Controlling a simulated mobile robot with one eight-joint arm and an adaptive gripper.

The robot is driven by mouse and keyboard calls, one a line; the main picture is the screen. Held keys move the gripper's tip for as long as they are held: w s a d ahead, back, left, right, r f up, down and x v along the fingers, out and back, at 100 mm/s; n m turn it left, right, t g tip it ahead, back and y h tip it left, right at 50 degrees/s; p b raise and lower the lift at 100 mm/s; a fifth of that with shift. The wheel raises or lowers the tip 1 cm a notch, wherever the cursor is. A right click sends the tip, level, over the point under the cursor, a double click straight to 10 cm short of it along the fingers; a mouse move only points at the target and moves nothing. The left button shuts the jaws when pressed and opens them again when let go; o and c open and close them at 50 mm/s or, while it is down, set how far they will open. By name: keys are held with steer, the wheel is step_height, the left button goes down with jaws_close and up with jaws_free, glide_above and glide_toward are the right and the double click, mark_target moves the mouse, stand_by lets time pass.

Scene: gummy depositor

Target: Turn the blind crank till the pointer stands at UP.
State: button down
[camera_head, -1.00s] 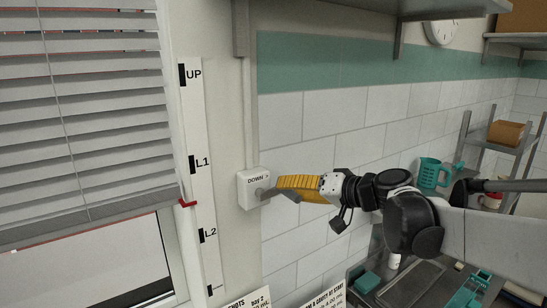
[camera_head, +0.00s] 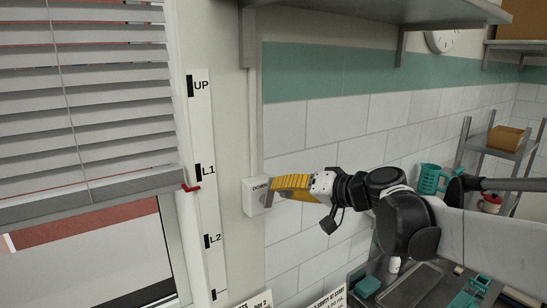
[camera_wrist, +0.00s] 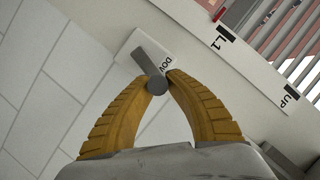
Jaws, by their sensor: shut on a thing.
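The crank box (camera_head: 255,197), marked DOWN, is fixed on the wall beside the window. Its grey crank arm (camera_wrist: 149,60) and knob (camera_wrist: 157,85) show in the wrist view. My gripper (camera_head: 274,188) has its yellow fingers shut on the crank knob; it also fills the lower wrist view (camera_wrist: 158,80). The red pointer (camera_head: 191,188) sits at the blind's bottom rail, a little below the L1 mark on the white scale (camera_head: 203,130). UP (camera_head: 200,86) is well above it, and L2 is below. The grey slatted blind (camera_head: 85,110) covers the upper window.
A shelf (camera_head: 370,14) juts out above my arm. A metal rack with a brown box (camera_head: 505,138) stands at the right. A teal jug (camera_head: 431,178) is behind my arm. Tiled wall lies right of the crank box.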

steer(key=shift+s+a+f, duration=0.2)
steer(key=shift+s+a, duration=0.6)
steer(key=shift+a, duration=0.3)
steer(key=shift+s+a+f+b, duration=0.15)
steer(key=shift+s+a+f, duration=0.15)
steer(key=shift+a, duration=0.15)
steer(key=shift+s+a+f+b, duration=0.15)
steer(key=shift+s+a+f, duration=0.1)
steer(key=shift+a, duration=0.2)
steer(key=shift+r, duration=0.1)
steer(key=shift+s+a+f+b, duration=0.4)
steer(key=shift+a+f+b, duration=0.2)
steer(key=shift+f, duration=0.15)
